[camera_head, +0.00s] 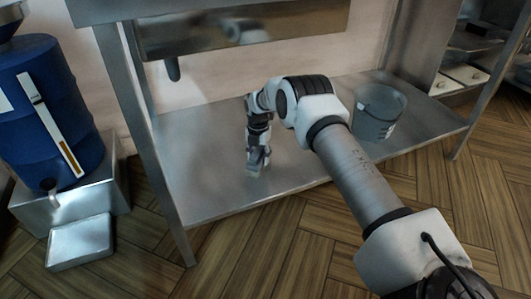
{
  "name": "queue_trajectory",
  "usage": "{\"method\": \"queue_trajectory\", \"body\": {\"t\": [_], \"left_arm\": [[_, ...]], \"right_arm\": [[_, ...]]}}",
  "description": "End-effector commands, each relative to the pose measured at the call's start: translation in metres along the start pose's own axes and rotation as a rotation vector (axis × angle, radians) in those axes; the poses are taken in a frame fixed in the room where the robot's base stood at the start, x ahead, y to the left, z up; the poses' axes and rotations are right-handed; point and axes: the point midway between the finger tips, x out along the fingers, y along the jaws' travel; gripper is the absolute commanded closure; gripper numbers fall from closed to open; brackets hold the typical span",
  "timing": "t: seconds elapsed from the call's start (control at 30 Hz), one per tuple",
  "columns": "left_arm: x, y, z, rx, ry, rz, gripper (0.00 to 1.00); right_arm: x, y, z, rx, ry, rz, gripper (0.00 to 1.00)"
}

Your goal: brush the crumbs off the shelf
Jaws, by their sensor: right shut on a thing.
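The metal shelf (205,185) is a low grey steel surface under a higher steel counter. My right arm reaches in from the lower right, and my right gripper (258,160) points down over the middle of the shelf, close to its surface. It is shut on a small grey thing, too small and too much covered by the fingers to make out clearly; I cannot tell whether it touches the shelf. I cannot make out any crumbs on the shelf at this size. My left gripper is not in view.
A grey, see-through bucket (380,112) stands on the shelf's right part. Shelf legs (150,150) rise at the left and right. A blue drum (45,105) with a tap stands on a metal block at the left, with a tray (80,240) before it. Wooden floor lies in front.

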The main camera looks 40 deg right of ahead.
Motion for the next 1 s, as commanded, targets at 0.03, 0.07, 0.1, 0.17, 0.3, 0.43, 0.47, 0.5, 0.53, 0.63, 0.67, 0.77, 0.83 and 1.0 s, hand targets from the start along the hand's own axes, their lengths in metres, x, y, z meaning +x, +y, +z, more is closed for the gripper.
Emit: {"method": "queue_trajectory", "body": {"t": [0.03, 0.07, 0.1, 0.17, 0.3, 0.43, 0.47, 0.5, 0.53, 0.63, 0.67, 0.77, 0.83, 1.0], "left_arm": [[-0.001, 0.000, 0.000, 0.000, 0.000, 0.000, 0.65], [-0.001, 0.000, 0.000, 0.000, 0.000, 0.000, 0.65], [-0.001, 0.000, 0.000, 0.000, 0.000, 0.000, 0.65], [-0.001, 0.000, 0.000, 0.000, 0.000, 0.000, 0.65], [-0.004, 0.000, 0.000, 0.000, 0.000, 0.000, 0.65], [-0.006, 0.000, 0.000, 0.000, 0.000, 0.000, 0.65], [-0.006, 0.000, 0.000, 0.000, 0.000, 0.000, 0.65], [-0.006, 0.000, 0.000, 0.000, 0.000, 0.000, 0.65], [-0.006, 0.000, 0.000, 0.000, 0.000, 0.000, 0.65], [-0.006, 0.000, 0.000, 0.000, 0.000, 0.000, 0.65], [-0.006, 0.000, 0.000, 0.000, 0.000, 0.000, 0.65], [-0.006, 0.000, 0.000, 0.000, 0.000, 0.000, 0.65], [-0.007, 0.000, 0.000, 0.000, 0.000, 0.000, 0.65], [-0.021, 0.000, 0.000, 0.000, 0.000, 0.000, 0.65]], "right_arm": [[0.001, 0.003, -0.004, -0.001, 0.003, -0.003, 0.79], [0.001, 0.004, -0.005, 0.000, 0.003, -0.003, 0.79], [0.001, 0.004, -0.006, 0.000, 0.003, -0.002, 0.79], [0.001, 0.005, -0.007, 0.000, 0.003, -0.002, 0.79], [0.000, 0.012, -0.014, -0.002, 0.003, -0.002, 0.79], [-0.001, 0.022, -0.024, -0.001, 0.002, -0.002, 0.79], [-0.001, 0.024, -0.026, -0.001, 0.002, -0.002, 0.79], [-0.001, 0.027, -0.028, -0.002, 0.002, -0.002, 0.79], [-0.001, 0.028, -0.030, -0.002, 0.002, -0.002, 0.79], [-0.001, 0.029, -0.031, 0.000, 0.002, -0.002, 0.79], [-0.001, 0.029, -0.031, 0.000, 0.002, -0.002, 0.79], [-0.001, 0.029, -0.030, 0.000, 0.001, -0.001, 0.79], [-0.003, 0.029, -0.030, 0.000, 0.001, -0.001, 0.79], [-0.020, 0.030, -0.030, 0.000, 0.000, 0.001, 0.79]]}}
